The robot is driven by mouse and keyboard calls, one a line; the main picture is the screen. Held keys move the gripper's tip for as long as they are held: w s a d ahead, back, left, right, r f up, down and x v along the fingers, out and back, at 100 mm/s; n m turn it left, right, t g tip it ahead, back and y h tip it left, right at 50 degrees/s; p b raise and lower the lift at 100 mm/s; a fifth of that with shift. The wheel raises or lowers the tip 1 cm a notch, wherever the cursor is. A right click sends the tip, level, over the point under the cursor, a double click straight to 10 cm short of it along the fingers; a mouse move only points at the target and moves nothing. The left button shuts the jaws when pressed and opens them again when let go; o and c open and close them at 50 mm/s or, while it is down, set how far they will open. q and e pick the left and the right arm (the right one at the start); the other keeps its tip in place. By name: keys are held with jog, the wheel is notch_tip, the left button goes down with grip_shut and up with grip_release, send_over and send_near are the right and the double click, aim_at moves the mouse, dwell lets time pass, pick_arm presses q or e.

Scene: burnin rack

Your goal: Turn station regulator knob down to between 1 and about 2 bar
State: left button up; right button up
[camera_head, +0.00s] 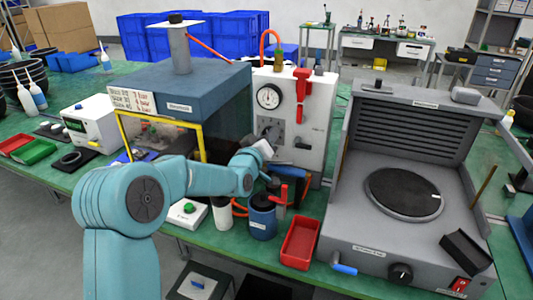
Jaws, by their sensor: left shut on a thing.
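The station panel (318,118) is a light grey upright box in the middle of the bench. A round pressure gauge (268,96) with a white face sits on its front; its reading is too small to tell. My left arm comes in from the left and its gripper (266,140) is against the panel just below the gauge. It is shut on what appears to be the regulator knob. The knob is mostly hidden behind the gripper. My right gripper is not in view.
A red lever (301,90) sticks out right of the gauge. A blue jar (262,217) and red tray (300,240) stand below. A grey turntable machine (412,120) fills the right.

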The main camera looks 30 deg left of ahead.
pick_arm(q)
jog(key=shift+n+b, duration=4)
jog(key=shift+b, duration=1.45)
jog(key=o, duration=1.1)
jog(key=shift+c, duration=0.2)
